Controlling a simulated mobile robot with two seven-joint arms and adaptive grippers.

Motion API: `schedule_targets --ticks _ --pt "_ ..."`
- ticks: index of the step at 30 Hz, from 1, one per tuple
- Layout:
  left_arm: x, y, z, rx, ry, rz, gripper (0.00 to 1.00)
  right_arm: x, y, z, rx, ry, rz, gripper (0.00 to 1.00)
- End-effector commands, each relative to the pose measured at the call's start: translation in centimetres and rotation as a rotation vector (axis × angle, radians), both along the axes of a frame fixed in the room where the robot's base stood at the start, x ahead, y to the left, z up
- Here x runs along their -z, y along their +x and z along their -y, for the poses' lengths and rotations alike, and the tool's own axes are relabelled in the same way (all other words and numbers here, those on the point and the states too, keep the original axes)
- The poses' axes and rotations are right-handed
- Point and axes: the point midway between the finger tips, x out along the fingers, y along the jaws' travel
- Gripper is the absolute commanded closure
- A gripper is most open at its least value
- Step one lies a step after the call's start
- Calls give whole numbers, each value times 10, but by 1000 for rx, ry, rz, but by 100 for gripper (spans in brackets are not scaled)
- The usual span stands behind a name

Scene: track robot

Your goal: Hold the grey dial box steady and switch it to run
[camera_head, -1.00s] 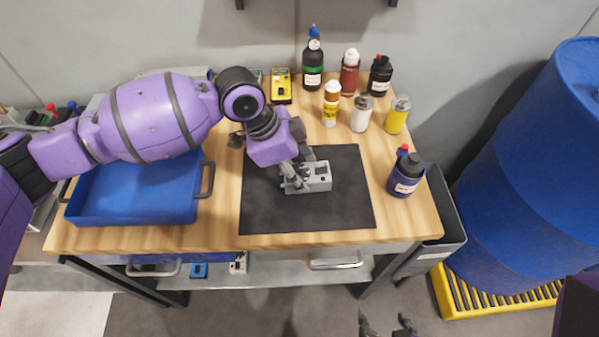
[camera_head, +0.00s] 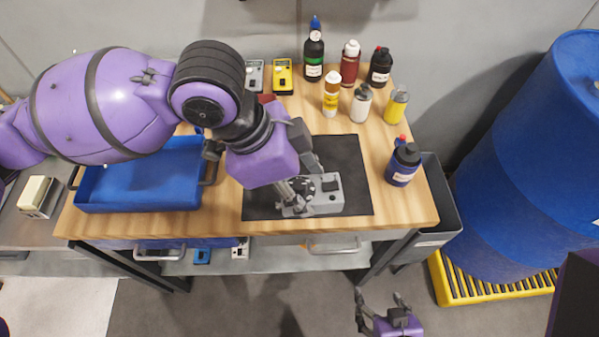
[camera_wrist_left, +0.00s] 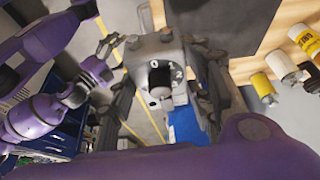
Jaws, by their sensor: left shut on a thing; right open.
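The grey dial box (camera_head: 325,195) is at the front part of the black mat (camera_head: 345,155) in the head view and looks raised above it. My left gripper (camera_head: 302,186) is shut on it. In the left wrist view the fingers flank the box (camera_wrist_left: 148,48); its face carries a dark dial (camera_wrist_left: 159,84) with 0 and 2 legible near it. I cannot read a run mark, and the dial's exact setting is unclear. My right gripper (camera_head: 382,300) is open and empty, low in front of the table, apart from the box.
A blue tray (camera_head: 140,208) stands left on the wooden table (camera_head: 225,225). Several bottles stand at the back right, with a dark blue bottle (camera_head: 402,165) nearer. A yellow device (camera_head: 283,76) lies at the back. A big blue barrel (camera_head: 535,170) stands right of the table.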

Motion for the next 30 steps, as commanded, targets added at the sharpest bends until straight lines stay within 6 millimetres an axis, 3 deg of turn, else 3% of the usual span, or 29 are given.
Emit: schedule_targets --ticks 11,30 --pt "-1 0 0 0 -1 1 87 0 0 0 -1 -1 1 32" --pt "-1 50 2 -1 -1 1 87 -4 4 -1 6 3 10 32"
